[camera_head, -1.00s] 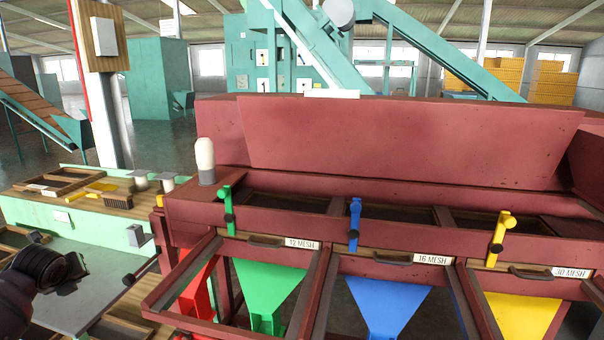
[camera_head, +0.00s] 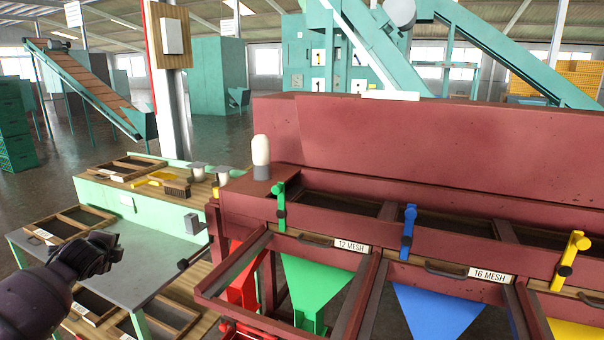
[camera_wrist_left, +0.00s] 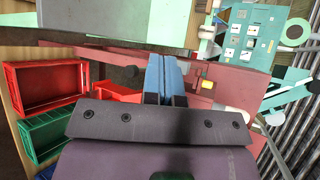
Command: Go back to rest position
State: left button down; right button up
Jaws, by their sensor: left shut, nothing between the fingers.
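My left gripper (camera_head: 106,252) is at the lower left of the head view, its arm coming in from the left edge. It is above the grey top of the green-framed bench (camera_head: 150,262), left of the red sorter (camera_head: 400,150). In the left wrist view its blue fingers (camera_wrist_left: 165,78) are shut together with nothing between them. My right gripper does not show.
The red sorter fills the right side, with green (camera_head: 312,290), blue (camera_head: 435,310) and yellow (camera_head: 575,330) chutes in front. Wooden sieve frames (camera_head: 65,225) lie on the bench. Red (camera_wrist_left: 45,86) and green (camera_wrist_left: 50,132) crates show in the left wrist view. Open floor lies at the left back.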

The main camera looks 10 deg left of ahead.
pick_arm(q)
notch_tip(320, 180, up, 5)
jog(key=w+d+n+t+h, duration=0.15)
jog(key=n+t, duration=0.25)
jog(key=n, duration=0.5)
jog(key=s+d+f+n+g+h, duration=0.1)
jog(key=s+d+f, duration=0.5)
jog(key=d+f, duration=0.3)
jog(key=s+d+f+n+g+h, duration=0.15)
jog(key=s+d+f, duration=0.4)
jog(key=f, duration=0.65)
jog(key=s+d+f+n+h, duration=0.1)
jog(key=s+d+f, duration=0.3)
jog(key=s+d, duration=0.5)
jog(key=s+d+f+n+g, duration=0.1)
jog(key=s+d+f+n, duration=0.2)
jog(key=s+d, duration=0.6)
jog(key=shift+s+d+f+h, duration=0.4)
jog(key=shift+s+f, duration=0.45)
jog(key=shift+s, duration=0.05)
jog(key=shift+g, duration=0.25)
